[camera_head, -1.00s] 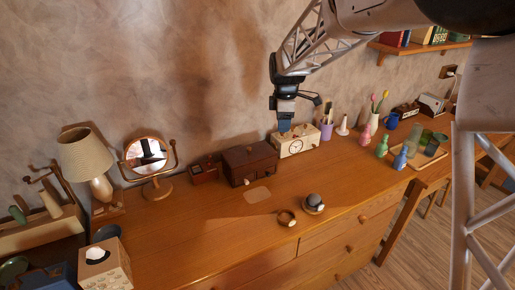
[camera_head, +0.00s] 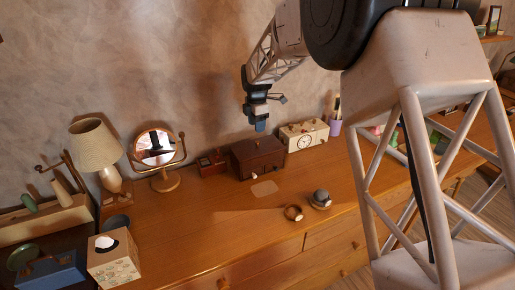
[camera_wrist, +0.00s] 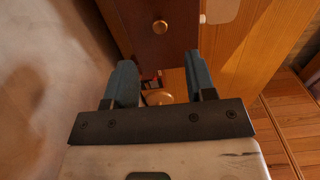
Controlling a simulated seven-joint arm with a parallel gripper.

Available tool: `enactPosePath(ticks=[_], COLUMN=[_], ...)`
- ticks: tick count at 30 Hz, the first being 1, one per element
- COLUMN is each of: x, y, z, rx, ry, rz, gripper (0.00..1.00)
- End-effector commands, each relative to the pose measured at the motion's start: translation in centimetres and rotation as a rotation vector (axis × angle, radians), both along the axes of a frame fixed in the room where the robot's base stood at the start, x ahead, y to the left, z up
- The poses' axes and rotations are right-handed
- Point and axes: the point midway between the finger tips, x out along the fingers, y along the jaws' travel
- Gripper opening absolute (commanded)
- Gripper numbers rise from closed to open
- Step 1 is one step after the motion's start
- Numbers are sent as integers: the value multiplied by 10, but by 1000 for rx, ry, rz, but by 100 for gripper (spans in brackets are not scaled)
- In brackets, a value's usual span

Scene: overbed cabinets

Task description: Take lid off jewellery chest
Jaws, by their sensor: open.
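The jewellery chest (camera_head: 257,158) is a dark brown wooden box standing on the dresser near the wall, with its lid on and small light knobs on its front. My gripper (camera_head: 260,127) is above the chest, pointing down, and looks apart from it. In the wrist view the two blue-grey fingers of my gripper (camera_wrist: 160,84) are spread apart with nothing between them.
A cream clock box (camera_head: 304,135) stands right of the chest, and a small red-brown box (camera_head: 212,163) stands left. A round mirror (camera_head: 157,150) and a lamp (camera_head: 95,143) are farther left. A ring-shaped item (camera_head: 293,213) and a dark domed item (camera_head: 321,198) lie in front.

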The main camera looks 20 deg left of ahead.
Motion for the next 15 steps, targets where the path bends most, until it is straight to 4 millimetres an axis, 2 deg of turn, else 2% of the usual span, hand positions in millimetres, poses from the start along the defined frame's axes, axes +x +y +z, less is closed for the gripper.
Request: enactPosePath(ticks=[15], x=[0], y=[-1], z=[-26], rx=[0], ry=[0], rz=[-1], gripper=[51])
